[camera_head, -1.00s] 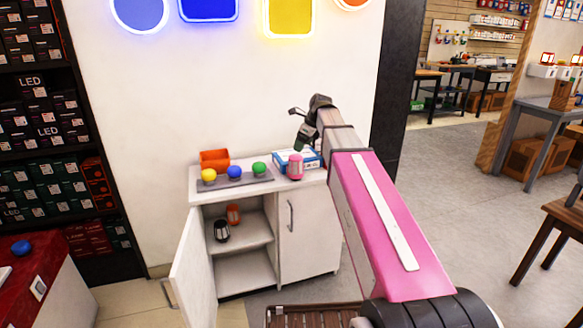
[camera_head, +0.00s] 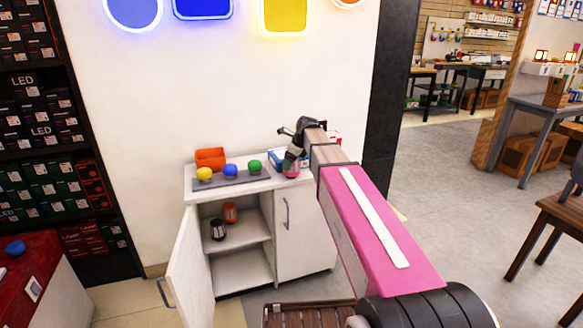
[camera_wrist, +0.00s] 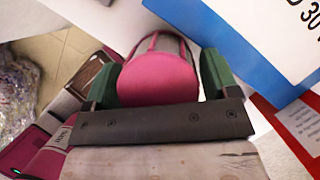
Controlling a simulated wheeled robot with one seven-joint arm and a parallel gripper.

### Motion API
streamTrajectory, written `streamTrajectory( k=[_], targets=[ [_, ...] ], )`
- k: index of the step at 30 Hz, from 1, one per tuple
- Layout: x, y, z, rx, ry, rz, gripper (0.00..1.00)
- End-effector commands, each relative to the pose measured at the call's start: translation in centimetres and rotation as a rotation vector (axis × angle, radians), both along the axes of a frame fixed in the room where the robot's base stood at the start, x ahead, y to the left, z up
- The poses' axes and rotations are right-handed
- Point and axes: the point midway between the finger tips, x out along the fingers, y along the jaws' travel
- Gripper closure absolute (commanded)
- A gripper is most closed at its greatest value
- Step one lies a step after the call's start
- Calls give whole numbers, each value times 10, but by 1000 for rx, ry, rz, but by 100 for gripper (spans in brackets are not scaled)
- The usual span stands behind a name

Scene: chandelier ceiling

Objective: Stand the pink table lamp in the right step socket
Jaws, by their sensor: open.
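The pink table lamp (camera_head: 291,171) stands on the white cabinet top near its right end, partly hidden by my gripper (camera_head: 293,159). In the wrist view, the lamp's round pink top (camera_wrist: 160,72) fills the space between the two green fingers of my gripper (camera_wrist: 158,84). The fingers are open, one on each side of the lamp; I cannot tell whether they touch it. I cannot make out a right step socket in either view.
A blue and white box (camera_wrist: 243,38) lies close beside the lamp. A grey strip (camera_head: 232,182) with yellow, blue and green rounded objects lies to the left, before an orange bin (camera_head: 211,158). The cabinet's left door (camera_head: 190,262) stands open; black and orange lanterns are inside.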

Motion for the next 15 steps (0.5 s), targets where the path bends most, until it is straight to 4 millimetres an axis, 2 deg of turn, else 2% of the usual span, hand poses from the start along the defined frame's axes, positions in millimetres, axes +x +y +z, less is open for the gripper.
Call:
streamTrajectory(
  k=[5, 6, 8, 9, 10, 11, 12, 15],
  targets=[
    [0, 0, -1, 0, 0, 0, 19],
    [0, 0, -1, 0, 0, 0, 22],
    [0, 0, -1, 0, 0, 0, 42],
    [0, 0, -1, 0, 0, 0, 55],
    [0, 0, -1, 0, 0, 0, 62],
    [0, 0, -1, 0, 0, 0, 62],
    [0, 0, 0, 0, 0, 0, 67],
    [0, 0, 0, 0, 0, 0, 67]
  ],
)
